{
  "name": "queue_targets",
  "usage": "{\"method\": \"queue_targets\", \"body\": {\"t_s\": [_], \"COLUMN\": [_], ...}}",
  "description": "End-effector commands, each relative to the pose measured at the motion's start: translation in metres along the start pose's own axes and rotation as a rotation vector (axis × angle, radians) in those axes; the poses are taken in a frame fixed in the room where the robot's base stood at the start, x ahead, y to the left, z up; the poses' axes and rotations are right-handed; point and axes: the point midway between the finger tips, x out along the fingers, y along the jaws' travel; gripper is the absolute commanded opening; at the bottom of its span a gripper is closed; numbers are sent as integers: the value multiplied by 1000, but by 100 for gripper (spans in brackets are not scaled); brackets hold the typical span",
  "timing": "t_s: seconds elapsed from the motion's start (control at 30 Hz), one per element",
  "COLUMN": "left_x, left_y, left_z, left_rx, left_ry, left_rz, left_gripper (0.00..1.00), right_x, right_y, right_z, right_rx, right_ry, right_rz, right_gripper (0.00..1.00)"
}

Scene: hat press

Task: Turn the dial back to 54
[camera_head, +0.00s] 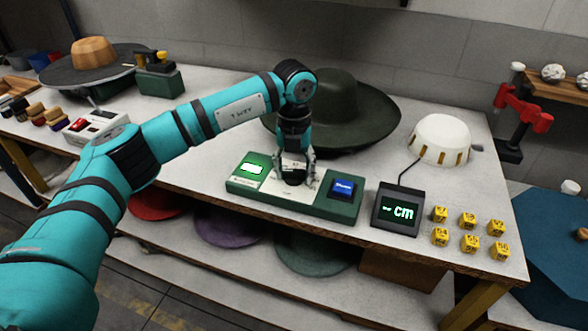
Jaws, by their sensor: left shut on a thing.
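A green control box (268,195) with a pale top plate stands near the table's front edge. A small lit green-white display (252,168) is at its left end and a blue button (343,188) at its right end. My left gripper (296,182) reaches down from above onto the middle of the box, where it is shut on the dial. The fingers hide most of the dial, and I cannot read the number on it. My right gripper is not in view.
A dark green wide-brimmed hat (345,112) lies right behind the box. To the right are a black "cm" readout (397,210), a white dome (440,138) and several yellow cubes (468,220). A red-buttoned box (95,127) stands at left.

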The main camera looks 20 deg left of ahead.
Motion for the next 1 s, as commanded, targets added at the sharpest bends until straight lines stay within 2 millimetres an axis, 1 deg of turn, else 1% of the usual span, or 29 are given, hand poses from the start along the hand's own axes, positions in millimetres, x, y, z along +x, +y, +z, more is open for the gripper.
{"method": "queue_targets", "body": {"t_s": [0.03, 0.3, 0.33, 0.5, 0.73, 0.83, 0.93, 1.0], "left_x": [-3, -3, -3, -2, -1, -4, -15, -27], "left_y": [0, 0, 0, 0, 0, 0, 0, 0], "left_z": [2, 2, 2, 2, 1, 1, 1, 1], "left_rx": [-7, -7, -7, -5, -3, -2, -2, -2], "left_ry": [-8, -8, -8, -5, -3, -3, -5, -5], "left_rz": [-3, -4, -4, -2, -1, -1, -2, -3], "left_gripper": [18, 18, 52, 74, 75, 75, 75, 75], "right_x": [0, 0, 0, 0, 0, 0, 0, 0], "right_y": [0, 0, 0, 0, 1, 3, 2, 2], "right_z": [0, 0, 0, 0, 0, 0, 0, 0], "right_rx": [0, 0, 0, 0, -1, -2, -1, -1], "right_ry": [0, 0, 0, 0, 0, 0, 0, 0], "right_rz": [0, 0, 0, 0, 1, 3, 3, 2], "right_gripper": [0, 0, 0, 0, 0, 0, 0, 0]}}
